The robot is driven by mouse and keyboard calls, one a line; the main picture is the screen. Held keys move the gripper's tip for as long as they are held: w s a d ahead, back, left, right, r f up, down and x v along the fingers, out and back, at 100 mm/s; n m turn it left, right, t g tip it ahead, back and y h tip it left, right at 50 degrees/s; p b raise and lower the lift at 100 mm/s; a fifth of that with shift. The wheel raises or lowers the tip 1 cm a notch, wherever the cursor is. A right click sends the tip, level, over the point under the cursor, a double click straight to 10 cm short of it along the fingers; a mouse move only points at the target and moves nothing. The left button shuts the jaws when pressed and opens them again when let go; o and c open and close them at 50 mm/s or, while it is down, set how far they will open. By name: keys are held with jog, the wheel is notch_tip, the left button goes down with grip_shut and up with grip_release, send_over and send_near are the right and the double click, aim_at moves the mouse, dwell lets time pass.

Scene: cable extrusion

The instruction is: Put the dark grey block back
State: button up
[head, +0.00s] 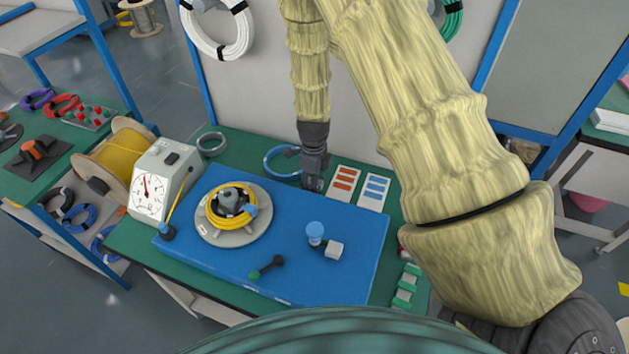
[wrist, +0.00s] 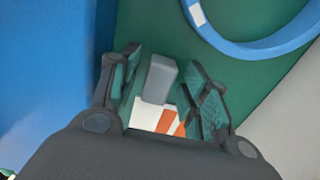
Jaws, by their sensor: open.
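A grey block (wrist: 160,79) shows in the wrist view between the two fingers of my gripper (wrist: 164,62), over the green table top. Gaps show on both sides of it, so the open fingers are around it without visible grip. In the head view my gripper (head: 313,183) points down at the back edge of the blue board (head: 290,220), left of the orange-marked card (head: 343,183). The block cannot be made out clearly there, as my gripper covers that spot.
A blue cable ring (head: 270,163) lies close to my gripper, and shows in the wrist view (wrist: 255,48). A blue-marked card (head: 374,192), a reel with yellow cable (head: 205,226), a light block (head: 333,250) and a dial scale (head: 150,190) stand around.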

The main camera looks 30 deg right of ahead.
notch_tip(320, 180, up, 12)
jog(key=b, duration=0.2)
jog(key=shift+b, duration=0.35)
jog(key=shift+s, duration=0.1)
dwell(0.5)
